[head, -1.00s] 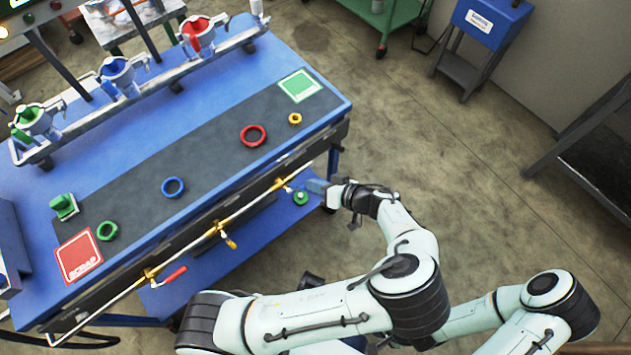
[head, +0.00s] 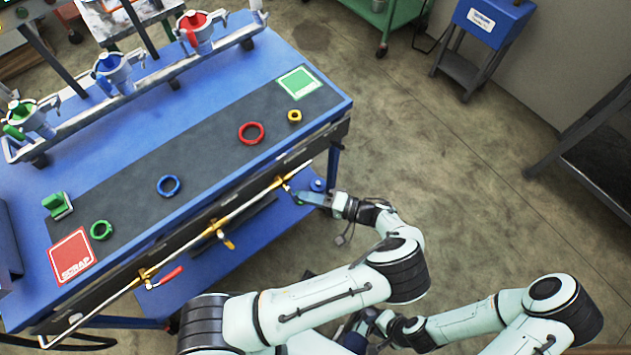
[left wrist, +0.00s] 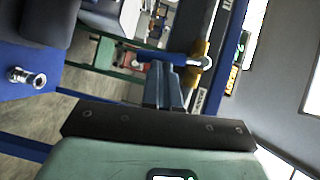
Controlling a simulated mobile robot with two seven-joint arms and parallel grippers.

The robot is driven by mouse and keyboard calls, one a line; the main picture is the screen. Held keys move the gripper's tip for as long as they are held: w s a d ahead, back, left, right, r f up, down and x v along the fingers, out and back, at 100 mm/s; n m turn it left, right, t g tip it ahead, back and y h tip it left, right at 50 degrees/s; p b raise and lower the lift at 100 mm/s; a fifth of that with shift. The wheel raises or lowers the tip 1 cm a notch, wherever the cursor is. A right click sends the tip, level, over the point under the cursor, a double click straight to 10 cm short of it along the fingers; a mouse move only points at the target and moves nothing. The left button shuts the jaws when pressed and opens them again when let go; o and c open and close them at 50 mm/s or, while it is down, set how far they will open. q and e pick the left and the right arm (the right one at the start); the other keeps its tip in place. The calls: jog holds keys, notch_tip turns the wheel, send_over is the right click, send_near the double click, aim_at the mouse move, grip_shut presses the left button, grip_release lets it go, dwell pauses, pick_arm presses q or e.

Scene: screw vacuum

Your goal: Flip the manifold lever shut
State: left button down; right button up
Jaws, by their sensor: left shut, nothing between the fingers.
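A brass manifold pipe (head: 250,203) runs along the table's front edge. It carries a red lever (head: 171,275), a yellow lever (head: 227,240) and a valve at its right end (head: 286,187). In the left wrist view, a blue lever handle (left wrist: 150,56) extends sideways from a brass fitting (left wrist: 200,62). My left gripper (head: 304,197) is at the right-end valve, shut and empty. Its fingertips (left wrist: 166,68) overlap the blue handle in view; contact is unclear. My right gripper (head: 365,321) is partly hidden behind my left arm, and its jaws cannot be made out.
The blue table (head: 210,115) holds blue, red, green and yellow rings, a red scrap square (head: 72,256) and a green square (head: 298,82). Open floor lies right.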

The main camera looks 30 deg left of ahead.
pick_arm(q)
jog(key=shift+s+a+f+m+y, duration=0.25)
jog(key=shift+s+m+y, duration=0.2)
jog(key=shift+m, duration=0.35)
pick_arm(e)
jog(key=shift+w+f, duration=0.1)
jog(key=shift+f, duration=0.15)
pick_arm(q)
jog(key=shift+w+b, duration=0.1)
jog(key=shift+b, duration=0.2)
